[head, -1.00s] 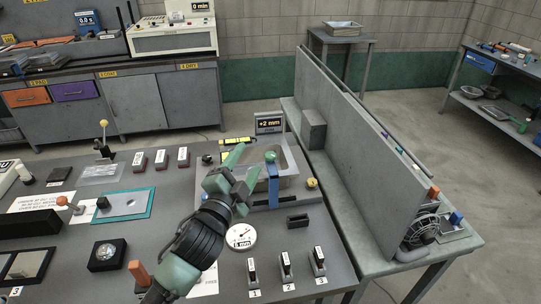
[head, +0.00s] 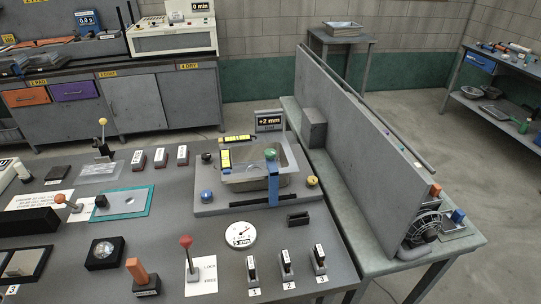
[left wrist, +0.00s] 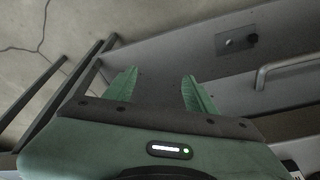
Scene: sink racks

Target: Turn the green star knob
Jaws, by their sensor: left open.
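The green knob (head: 270,154) sits on top of an upright blue bracket (head: 273,184) at the front of a grey basin fixture (head: 232,202). It is small here, so its star shape and turn angle cannot be made out. My left gripper (left wrist: 159,76) shows only in the left wrist view. Its two green fingers are apart with nothing between them, near a grey panel with a handle, and away from the knob. No gripper shows in the head view, and my right gripper is in neither view.
A yellow knob (head: 312,181) and a blue knob (head: 206,196) flank the basin. A display (head: 269,122) reads +2 mm. A round dial (head: 241,235), a red-topped lever (head: 186,242) and several numbered switches stand in front. A tall grey partition (head: 365,150) rises to the right.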

